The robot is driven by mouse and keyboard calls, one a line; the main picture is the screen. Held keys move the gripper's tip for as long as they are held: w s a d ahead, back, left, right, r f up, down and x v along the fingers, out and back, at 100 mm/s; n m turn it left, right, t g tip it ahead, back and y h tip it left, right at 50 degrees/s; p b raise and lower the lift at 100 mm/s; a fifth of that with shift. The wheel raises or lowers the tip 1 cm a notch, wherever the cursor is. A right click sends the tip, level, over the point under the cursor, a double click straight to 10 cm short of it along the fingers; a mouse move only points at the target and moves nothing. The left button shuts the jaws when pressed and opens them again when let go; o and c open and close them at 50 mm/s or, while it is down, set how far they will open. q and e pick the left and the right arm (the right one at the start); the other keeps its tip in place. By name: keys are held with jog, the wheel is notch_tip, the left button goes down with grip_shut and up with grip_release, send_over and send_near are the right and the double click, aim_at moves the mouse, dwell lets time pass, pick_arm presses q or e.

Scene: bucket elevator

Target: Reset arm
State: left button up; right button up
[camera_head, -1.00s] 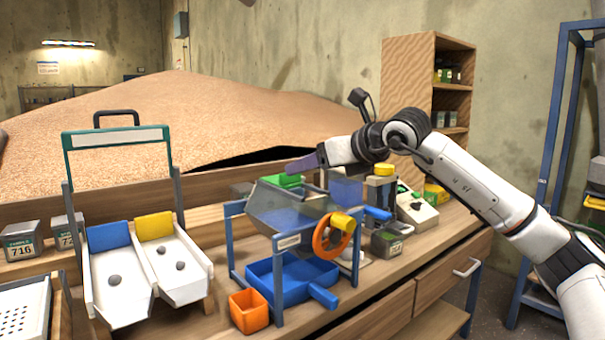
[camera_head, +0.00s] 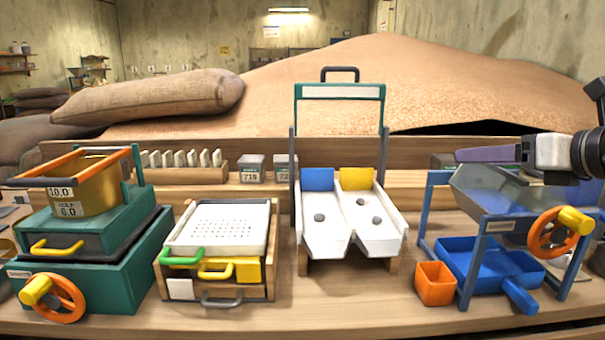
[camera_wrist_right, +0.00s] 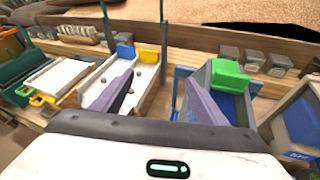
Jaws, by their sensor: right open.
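My right gripper (camera_head: 490,153) shows at the right edge of the head view, above the blue-framed hopper machine (camera_head: 500,195). Its purple fingers look sideways on there. In the right wrist view the two purple fingers (camera_wrist_right: 160,95) are spread wide apart with nothing between them. One finger overlaps the white double chute (camera_wrist_right: 103,88) in that view, and the other overlaps the hopper with its green block (camera_wrist_right: 229,75). My left gripper is in neither view.
The hopper machine has an orange handwheel (camera_head: 553,232), a blue tray (camera_head: 480,262) and an orange cup (camera_head: 435,284). The double chute (camera_head: 338,215) stands mid-bench. A sieve box (camera_head: 222,232) and a teal machine (camera_head: 100,245) stand left. A grain heap (camera_head: 420,80) lies behind.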

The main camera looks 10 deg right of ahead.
jog(key=s+a+f+m+t+y, duration=0.1)
jog(key=s+a+m+t+y, duration=0.25)
jog(key=a, duration=0.65)
jog(key=s+a+f+m+t+y, duration=0.15)
jog(key=a+m+y, duration=0.4)
jog(key=a, duration=0.55)
jog(key=s+d+f+m+g+h, duration=0.25)
jog(key=d+f+m+h, duration=0.25)
jog(key=f+m+h, duration=0.5)
jog(key=s+d+f+m+g+h, duration=0.25)
jog(key=d+f+m+h, duration=0.3)
jog(key=f+m, duration=0.8)
jog(key=s+a+f+m+g+y, duration=0.1)
jog(key=s+a+f+g+y, duration=0.3)
jog(key=s+f, duration=0.7)
jog(key=s+a+f+m+g+h, duration=0.1)
jog(key=s+a+f+m+g, duration=0.15)
jog(key=s+f+g, duration=0.6)
jog(key=a+f+n+t+y+p, duration=0.1)
jog(key=a+f+t+y+p, duration=0.1)
jog(key=a+f+t+p, duration=0.3)
jog(key=shift+a+f+t+y+p, duration=0.15)
jog(key=shift+a+t+y+p, duration=0.2)
jog(key=shift+a+t, duration=0.7)
